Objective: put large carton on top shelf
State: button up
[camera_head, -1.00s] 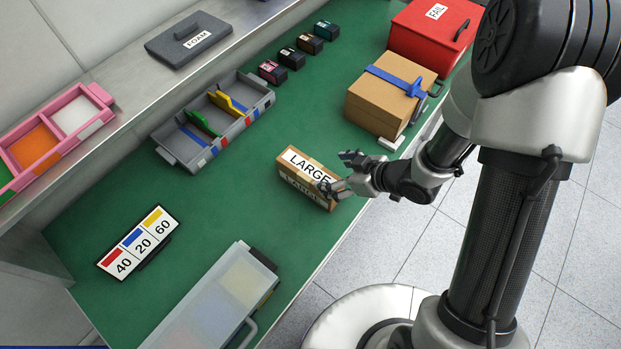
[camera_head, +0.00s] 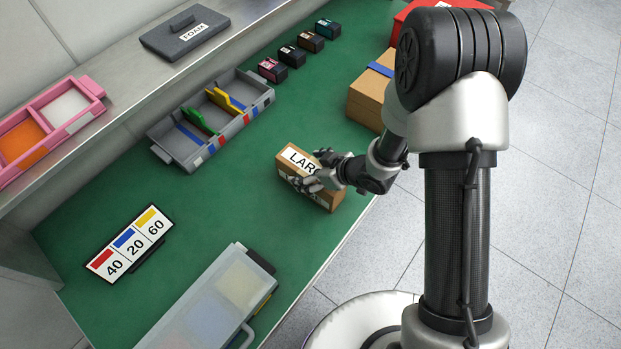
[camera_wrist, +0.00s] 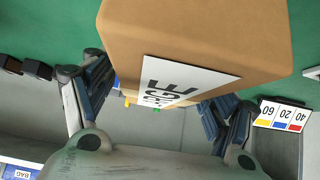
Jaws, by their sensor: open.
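The large carton (camera_head: 294,162) is a brown box with a white label reading LARGE, lying on the green table top. In the wrist view the carton (camera_wrist: 195,40) fills the upper middle. My gripper (camera_head: 315,172) is at the carton's right part and hides some of the label. In the wrist view my gripper (camera_wrist: 155,100) is open, with one finger on each side of the carton; contact cannot be told. The shelf (camera_head: 118,92), a grey ledge behind the table, holds a foam block and a pink tray.
A grey divided tray (camera_head: 172,155), a colour number sign (camera_head: 130,243) and a clear-lidded box (camera_head: 215,300) stand around the carton. Another box with a blue strap (camera_head: 365,98) and a red case (camera_head: 400,22) are behind my arm.

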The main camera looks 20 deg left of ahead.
jog(key=shift+d+r, duration=0.1)
jog(key=shift+c, duration=0.4)
jog(key=c, duration=1.7)
